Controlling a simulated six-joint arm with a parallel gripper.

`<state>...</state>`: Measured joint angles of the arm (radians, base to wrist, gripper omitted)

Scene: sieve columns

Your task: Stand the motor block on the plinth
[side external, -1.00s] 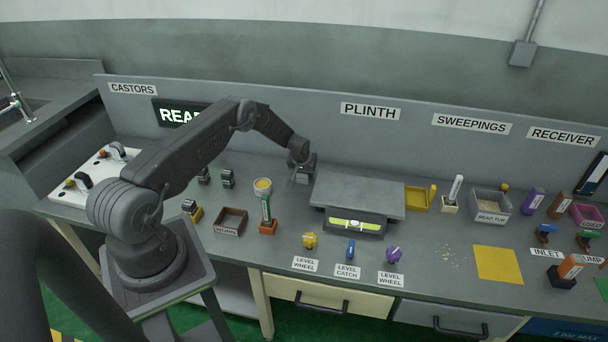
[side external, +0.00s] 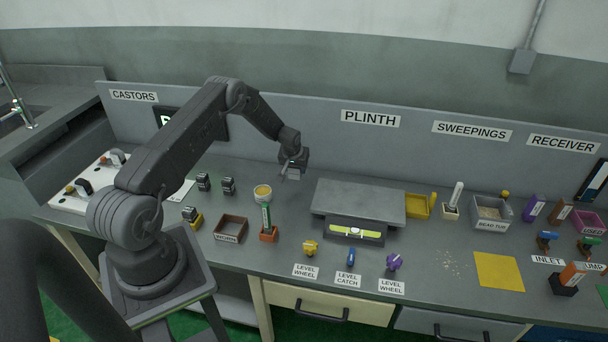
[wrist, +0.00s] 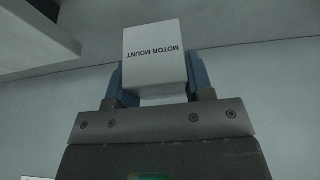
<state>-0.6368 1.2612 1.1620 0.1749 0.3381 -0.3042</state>
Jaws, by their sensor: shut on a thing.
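My gripper (side external: 288,170) is raised above the bench, left of the plinth. In the wrist view, its blue fingers (wrist: 158,80) are shut on a white block marked MOTOR MOUNT (wrist: 155,55), the only block held. In the side view the held block is small and partly hidden by my gripper. The plinth is a grey slab (side external: 358,200) under the PLINTH sign, with a level gauge (side external: 355,231) at its front. Its top is bare.
A cup (side external: 263,191) and a green upright piece on an orange base (side external: 268,233) stand left of the plinth. Level wheels (side external: 310,248) and a blue catch (side external: 351,257) are in front. A yellow tray (side external: 418,206) is to its right.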

